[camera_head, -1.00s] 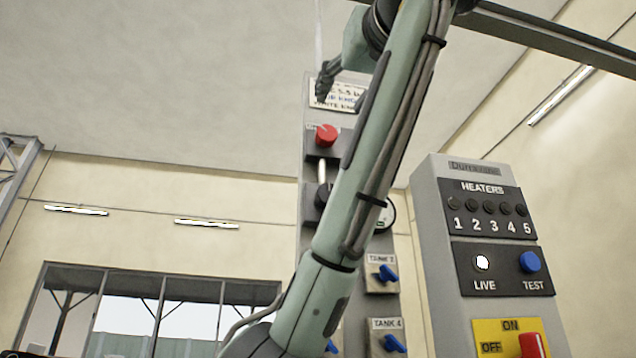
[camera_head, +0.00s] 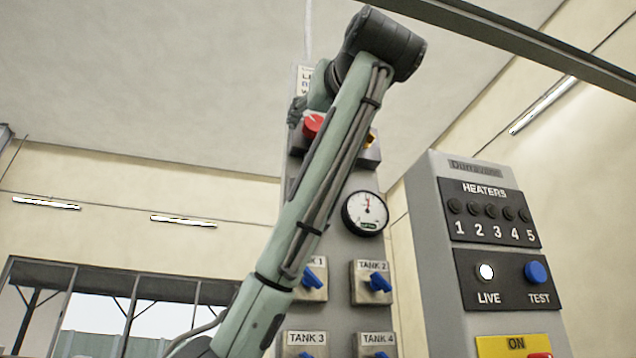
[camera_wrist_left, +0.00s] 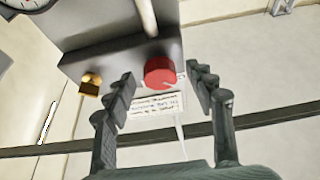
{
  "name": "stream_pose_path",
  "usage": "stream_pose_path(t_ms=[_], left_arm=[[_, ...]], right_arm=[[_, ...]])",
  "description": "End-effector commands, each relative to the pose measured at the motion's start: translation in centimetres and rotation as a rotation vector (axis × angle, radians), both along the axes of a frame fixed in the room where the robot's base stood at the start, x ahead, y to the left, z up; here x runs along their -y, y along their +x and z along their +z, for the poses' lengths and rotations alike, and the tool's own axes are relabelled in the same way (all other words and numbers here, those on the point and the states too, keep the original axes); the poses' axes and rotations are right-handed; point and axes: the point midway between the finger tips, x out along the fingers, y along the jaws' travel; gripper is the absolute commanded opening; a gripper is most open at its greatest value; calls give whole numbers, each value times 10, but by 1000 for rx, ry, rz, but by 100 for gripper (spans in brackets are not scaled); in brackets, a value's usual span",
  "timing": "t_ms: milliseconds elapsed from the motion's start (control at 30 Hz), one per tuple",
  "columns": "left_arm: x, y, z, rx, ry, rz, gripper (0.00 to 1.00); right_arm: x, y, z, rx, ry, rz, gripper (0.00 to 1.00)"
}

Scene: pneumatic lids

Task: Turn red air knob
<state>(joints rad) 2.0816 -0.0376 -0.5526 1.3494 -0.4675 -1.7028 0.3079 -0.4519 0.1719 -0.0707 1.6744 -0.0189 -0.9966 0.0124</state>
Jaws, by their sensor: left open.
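The red air knob (camera_head: 313,124) is on the upper part of the grey tank panel (camera_head: 372,240), partly behind my left forearm. The left wrist view shows the red knob (camera_wrist_left: 160,72) on a dark plate, in the gap between the two fingers. My left gripper (camera_wrist_left: 162,85) is open, one finger to each side of the knob, with no contact that I can make out. In the head view the left gripper (camera_head: 297,112) shows only in part, beside the knob. My right gripper is not in view.
A brass fitting (camera_wrist_left: 91,84) sits beside the knob. A round gauge (camera_head: 365,213) and several blue tank valves (camera_head: 379,282) are lower on the panel. The heater cabinet (camera_head: 440,250) stands to the right. A notice label (camera_wrist_left: 157,105) is close to the knob.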

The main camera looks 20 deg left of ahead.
Motion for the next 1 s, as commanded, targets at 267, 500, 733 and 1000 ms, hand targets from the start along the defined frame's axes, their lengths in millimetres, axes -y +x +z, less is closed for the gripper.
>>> stream_pose_path(t_ms=[267,500,733,1000], left_arm=[[-2,4,1,-1,-1,0,55],[-2,3,1,-1,0,-1,34],[-2,3,1,-1,-1,0,6],[-2,3,0,-15,21,-2,5]], right_arm=[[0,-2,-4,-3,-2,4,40],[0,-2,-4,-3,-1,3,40],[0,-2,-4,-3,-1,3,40],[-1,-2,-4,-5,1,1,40]])
